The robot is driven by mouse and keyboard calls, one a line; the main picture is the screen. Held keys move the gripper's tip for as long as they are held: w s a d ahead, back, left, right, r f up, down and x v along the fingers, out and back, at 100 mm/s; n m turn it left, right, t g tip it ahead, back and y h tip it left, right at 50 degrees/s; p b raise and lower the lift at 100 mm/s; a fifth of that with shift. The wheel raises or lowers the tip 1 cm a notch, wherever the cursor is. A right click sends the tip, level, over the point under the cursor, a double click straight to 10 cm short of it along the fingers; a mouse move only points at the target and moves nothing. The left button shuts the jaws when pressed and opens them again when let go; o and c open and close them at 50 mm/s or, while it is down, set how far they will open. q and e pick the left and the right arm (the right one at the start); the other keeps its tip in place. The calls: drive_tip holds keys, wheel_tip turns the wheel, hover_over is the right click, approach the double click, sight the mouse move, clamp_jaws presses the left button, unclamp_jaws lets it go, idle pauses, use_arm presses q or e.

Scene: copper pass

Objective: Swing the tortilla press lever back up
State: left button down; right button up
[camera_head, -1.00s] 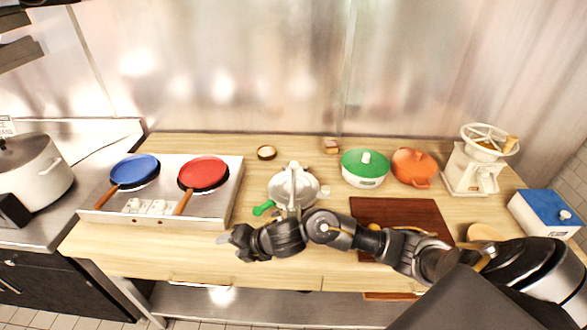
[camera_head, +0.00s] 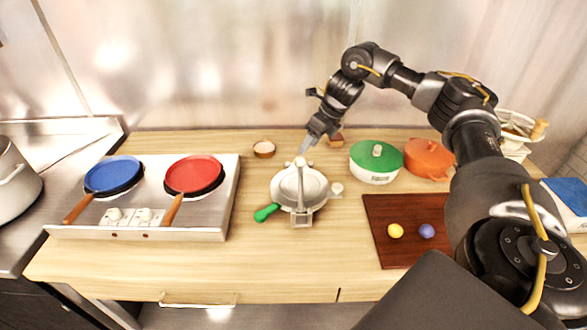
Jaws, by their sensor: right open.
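The tortilla press (camera_head: 299,188) stands on the wooden counter at the middle, a round pale metal press. My left gripper is out of view.
A stove with a blue pan (camera_head: 113,174) and a red pan (camera_head: 194,174) stands left. A green-lidded pot (camera_head: 375,161) and an orange pot (camera_head: 428,159) stand right. A brown board (camera_head: 408,249) holds a yellow ball (camera_head: 395,230) and a purple ball (camera_head: 427,230). The front counter is clear.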

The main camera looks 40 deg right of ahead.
sight(297, 166)
drive_tip(key=shift+s+f, duration=0.1)
drive_tip(key=shift+f, duration=0.25)
drive_tip(key=p+x, duration=0.3)
drive_tip(key=x, duration=0.5)
drive_tip(key=shift+f, duration=0.1)
drive_tip(key=shift+x, duration=0.75)
drive_tip(key=shift+c, duration=0.4)
clamp_jaws()
drive_tip(key=shift+a, duration=0.1)
